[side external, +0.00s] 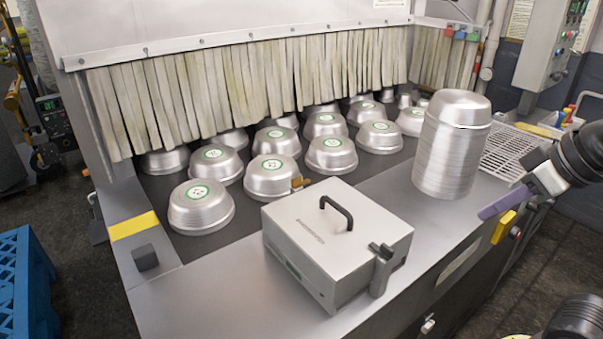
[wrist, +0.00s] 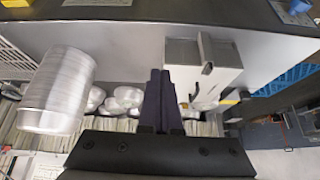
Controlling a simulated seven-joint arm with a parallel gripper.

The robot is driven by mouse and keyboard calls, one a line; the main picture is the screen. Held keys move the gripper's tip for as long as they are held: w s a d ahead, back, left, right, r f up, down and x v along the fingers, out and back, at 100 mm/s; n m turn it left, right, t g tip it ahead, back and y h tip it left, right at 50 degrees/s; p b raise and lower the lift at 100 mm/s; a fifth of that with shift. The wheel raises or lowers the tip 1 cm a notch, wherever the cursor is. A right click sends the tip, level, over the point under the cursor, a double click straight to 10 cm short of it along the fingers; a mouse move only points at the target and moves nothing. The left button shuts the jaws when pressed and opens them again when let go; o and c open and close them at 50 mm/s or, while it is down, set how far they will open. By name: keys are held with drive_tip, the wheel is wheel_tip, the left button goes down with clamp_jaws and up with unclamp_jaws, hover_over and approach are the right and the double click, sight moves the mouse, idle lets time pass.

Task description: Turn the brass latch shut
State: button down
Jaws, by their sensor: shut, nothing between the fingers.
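A silver metal box (side external: 325,235) with a black top handle stands on the steel counter. A small brass-coloured piece (side external: 300,183) sticks out at its back edge, mostly hidden by the box; I cannot tell whether it is the latch or how it is turned. A grey lever-like fitting (side external: 381,265) hangs on the box's near right side. The box also shows in the wrist view (wrist: 215,75), beyond and to the right of my fingers. My gripper (side external: 486,212) is shut and empty, with purple fingers (wrist: 160,75), right of the box and apart from it.
Several upturned pans with green labels (side external: 201,205) sit on the dark belt before a strip curtain (side external: 250,80). The counter's front left (side external: 215,300) is clear.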

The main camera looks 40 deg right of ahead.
drive_tip(key=w+r, duration=1)
drive_tip(key=w, duration=0.3)
drive_tip(key=g, duration=0.2)
hover_over(301, 181)
drive_tip(key=w+d, duration=0.1)
drive_tip(key=d, duration=0.2)
wheel_tip(301, 181, down, 6)
drive_tip(key=r, duration=0.1)
drive_tip(key=s+a+x, duration=0.1)
drive_tip(key=a+x, duration=0.1)
drive_tip(key=x, duration=1.3)
drive_tip(key=shift+s+d+n, duration=0.15)
drive_tip(key=shift+s+n, duration=0.15)
drive_tip(key=shift+s, duration=1.55)
